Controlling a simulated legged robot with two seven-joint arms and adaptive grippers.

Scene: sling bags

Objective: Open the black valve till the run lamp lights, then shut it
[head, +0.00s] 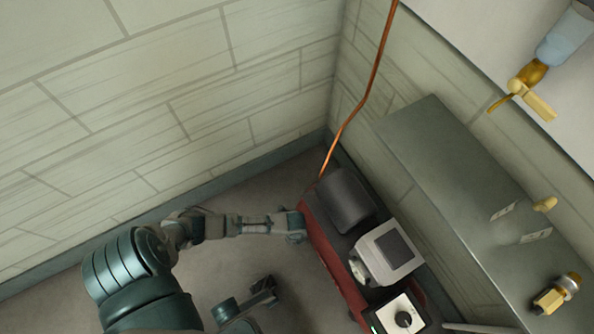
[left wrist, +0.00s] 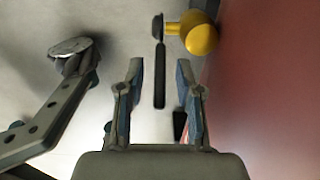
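A black valve lever (left wrist: 160,85) shows in the left wrist view, long and straight, beside a yellow fitting (left wrist: 200,38) at the red panel (left wrist: 255,90). My left gripper (left wrist: 159,68) is open. Its two fingers stand on either side of the lever in the picture, but I cannot tell the depth or whether they touch it. In the head view my left arm reaches the side of the red machine (head: 333,262); its fingers and the valve are hidden there. I cannot pick out a run lamp for certain.
On the machine are a dark rounded housing (head: 346,198), a pale box (head: 388,250) and a panel with a black knob (head: 403,318). An orange cable (head: 362,100) runs up from it. A grey shelf (head: 440,160) holds brass fittings. Brick walls meet behind the machine.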

